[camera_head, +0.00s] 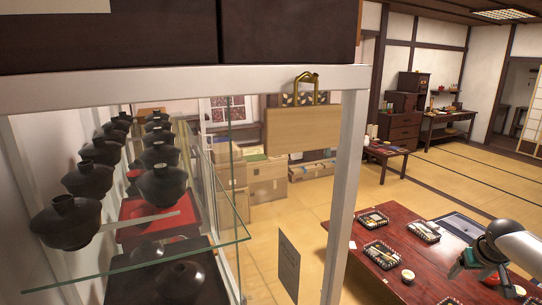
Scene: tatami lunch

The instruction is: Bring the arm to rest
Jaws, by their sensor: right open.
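My right arm comes in at the lower right edge, white with a dark joint. The small dark end of my right gripper (466,266) shows over the red-brown low table (342,245). It is open, and I see nothing held in it. It is too small to make out its fingers clearly. My left gripper is not in view.
A white-framed cabinet (345,190) with a glass shelf (130,254) and several dark lidded bowls (162,185) stands close on the left. Lunch trays (382,254) and a small cup (408,276) stand on the low table. Tatami floor (440,180) lies open behind it.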

